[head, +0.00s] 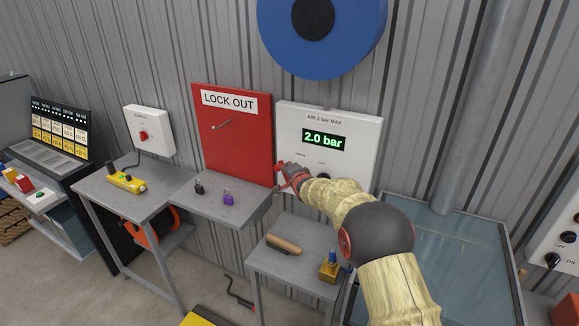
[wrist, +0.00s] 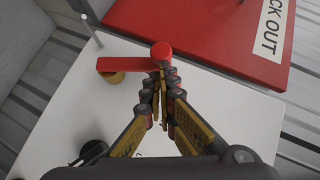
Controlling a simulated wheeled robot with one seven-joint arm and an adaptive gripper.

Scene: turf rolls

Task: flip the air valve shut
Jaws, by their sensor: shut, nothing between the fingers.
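The white air panel (head: 358,150) hangs on the wall, and its green display (head: 323,141) reads 2.0 bar. In the wrist view a red valve lever (wrist: 128,65) sticks out over the panel (wrist: 60,130), with a brass fitting (wrist: 115,78) under one end and a round red knob (wrist: 161,50) at the other. My gripper (wrist: 163,72) is shut and empty, its tips right at the knob end of the lever; I cannot tell if they touch. In the head view my gripper (head: 284,181) is at the panel's lower left, and the lever is hard to make out there.
A red LOCK OUT board (head: 236,145) stands close left of the panel. A black knob (wrist: 92,154) is lower on the panel. Below, a small grey table (head: 270,262) holds a wooden-handled brush (head: 284,244) and a brass-coloured block with a blue top (head: 329,268).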

